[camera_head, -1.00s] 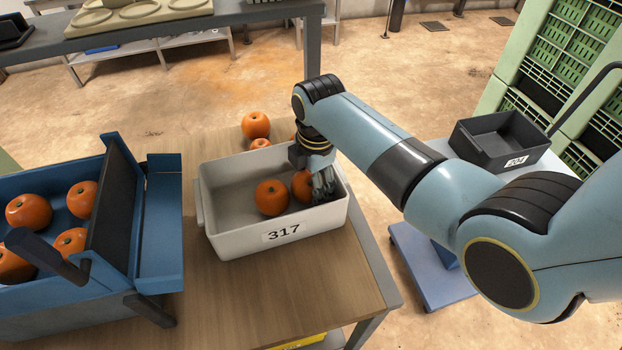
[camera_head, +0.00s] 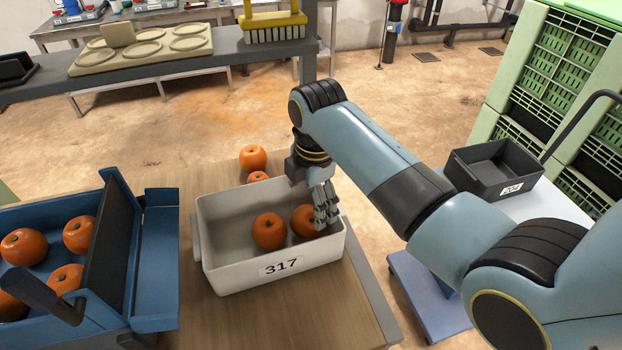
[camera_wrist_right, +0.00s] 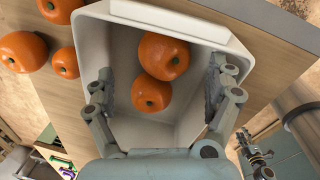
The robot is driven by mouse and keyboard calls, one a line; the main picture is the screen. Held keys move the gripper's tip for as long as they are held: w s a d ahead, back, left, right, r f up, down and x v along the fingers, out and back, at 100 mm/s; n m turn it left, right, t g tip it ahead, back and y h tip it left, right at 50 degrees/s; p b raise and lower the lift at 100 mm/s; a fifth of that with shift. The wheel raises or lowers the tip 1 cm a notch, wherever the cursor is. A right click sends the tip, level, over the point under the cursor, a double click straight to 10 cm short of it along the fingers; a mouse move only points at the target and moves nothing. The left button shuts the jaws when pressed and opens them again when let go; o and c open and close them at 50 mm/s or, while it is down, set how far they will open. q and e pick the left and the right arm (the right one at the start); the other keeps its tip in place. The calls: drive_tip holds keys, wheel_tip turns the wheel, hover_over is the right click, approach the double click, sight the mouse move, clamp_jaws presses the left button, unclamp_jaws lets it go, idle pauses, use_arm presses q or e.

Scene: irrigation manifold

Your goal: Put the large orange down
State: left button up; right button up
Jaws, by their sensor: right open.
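The white bin labelled 317 (camera_head: 222,268) stands on the wooden table. Two oranges lie in it: a left one (camera_head: 269,231) and a right one (camera_head: 304,221). In the right wrist view, the orange farther from my gripper (camera_wrist_right: 163,57) looks larger than the nearer one (camera_wrist_right: 151,93); they touch or nearly touch. My right gripper (camera_head: 325,205) points down into the bin's right end, its fingers partly covering the right orange. In the wrist view its fingers (camera_wrist_right: 168,92) are spread wide, with nothing gripped. My left gripper is out of view.
More oranges (camera_head: 252,158) lie on the table behind the bin; the wrist view shows several (camera_wrist_right: 22,52). A blue container (camera_head: 155,250) holding oranges stands left. A dark bin labelled 204 (camera_head: 478,182) is on a cart at right. The table in front of the white bin is clear.

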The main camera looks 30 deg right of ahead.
sight(312, 213)
wheel_tip(312, 213, up, 6)
drive_tip(key=shift+s+r, duration=0.25)
drive_tip(key=shift+s, duration=0.1)
idle(0.4)
